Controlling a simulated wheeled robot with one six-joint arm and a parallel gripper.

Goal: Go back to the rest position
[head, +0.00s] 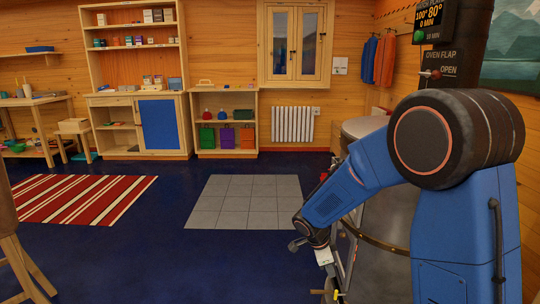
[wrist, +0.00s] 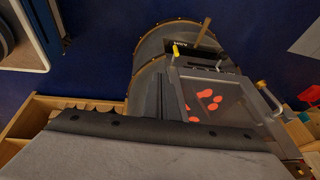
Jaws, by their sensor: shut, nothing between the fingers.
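My gripper (head: 330,272) hangs at the end of my blue arm, low and right of centre in the head view. It points down beside the rounded dark body with a brass band (head: 385,243). It is shut and empty, though its fingers are small and partly lost against the things behind them. In the wrist view a flat panel with red marks (wrist: 206,104) lies ahead, next to a rounded brass-edged body (wrist: 148,50). A broad grey surface (wrist: 150,155) fills the bottom of that view; I cannot tell what it is.
Grey floor tiles (head: 245,203) and a striped red rug (head: 85,199) lie on the dark blue floor, which is otherwise open. A wooden stool (head: 22,262) stands at the near left. Shelves (head: 225,117) line the back wall. An oven flap sign (head: 440,65) hangs at the right.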

